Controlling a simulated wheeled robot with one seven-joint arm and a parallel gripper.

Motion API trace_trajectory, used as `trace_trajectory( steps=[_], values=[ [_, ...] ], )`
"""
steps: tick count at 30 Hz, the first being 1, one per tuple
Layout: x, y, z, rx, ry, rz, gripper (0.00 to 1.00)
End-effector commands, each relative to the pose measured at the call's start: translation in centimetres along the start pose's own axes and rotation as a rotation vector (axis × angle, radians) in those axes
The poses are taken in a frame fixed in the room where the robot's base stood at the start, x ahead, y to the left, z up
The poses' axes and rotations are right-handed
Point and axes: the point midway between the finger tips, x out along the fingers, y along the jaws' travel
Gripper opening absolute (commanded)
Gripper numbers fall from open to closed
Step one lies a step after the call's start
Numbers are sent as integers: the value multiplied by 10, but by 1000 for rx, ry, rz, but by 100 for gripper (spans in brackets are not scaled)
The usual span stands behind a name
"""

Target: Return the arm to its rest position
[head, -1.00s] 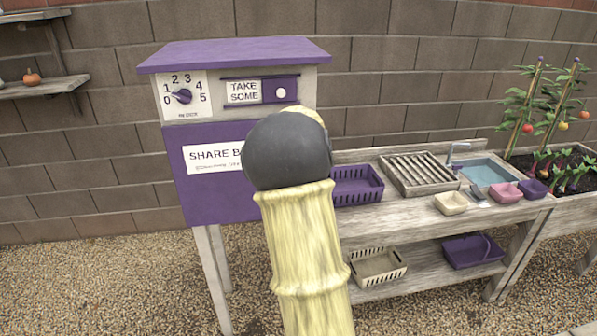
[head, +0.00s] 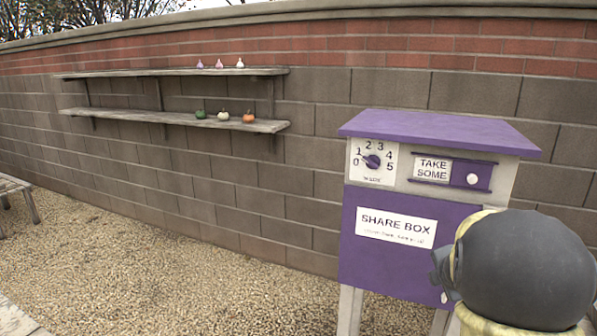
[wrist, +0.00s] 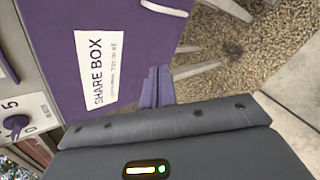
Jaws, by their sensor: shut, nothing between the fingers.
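My arm fills the lower right of the head view, with its dark grey rounded wrist part and pale yellow sleeve. My gripper (wrist: 157,85) shows in the wrist view as narrow fingers held together, with nothing between them. It is in front of the purple share box (head: 400,265), apart or touching I cannot tell. In the head view the fingers are mostly hidden behind the wrist part.
The share box carries a dial (head: 373,161) pointing near 1 and a "TAKE SOME" slider (head: 472,178). Wall shelves (head: 180,120) at left hold small pumpkins and bulbs. Open gravel (head: 170,270) lies at left below them.

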Motion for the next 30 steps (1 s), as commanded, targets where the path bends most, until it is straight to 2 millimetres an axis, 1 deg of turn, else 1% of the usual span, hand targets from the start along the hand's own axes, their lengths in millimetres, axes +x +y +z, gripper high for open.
trace_trajectory(
  steps=[1, 3, 8, 12, 14, 18, 21, 24, 27, 30],
  values=[
    [-8, -4, -11, 114, 5, -15, 0],
    [-18, -13, -26, 277, 7, -44, 0],
    [-42, -41, -64, 640, 6, -142, 0],
    [-68, -71, -100, 937, -9, -259, 0],
    [-80, -85, -116, 1059, -21, -318, 0],
    [-114, -119, -154, 1330, -69, -469, 0],
    [-137, -142, -179, 1496, -116, -576, 0],
    [-155, -158, -196, 1607, -158, -654, 0],
    [-162, -166, -204, 1659, -179, -690, 0],
    [-163, -167, -205, 1668, -184, -696, 0]
  ],
)
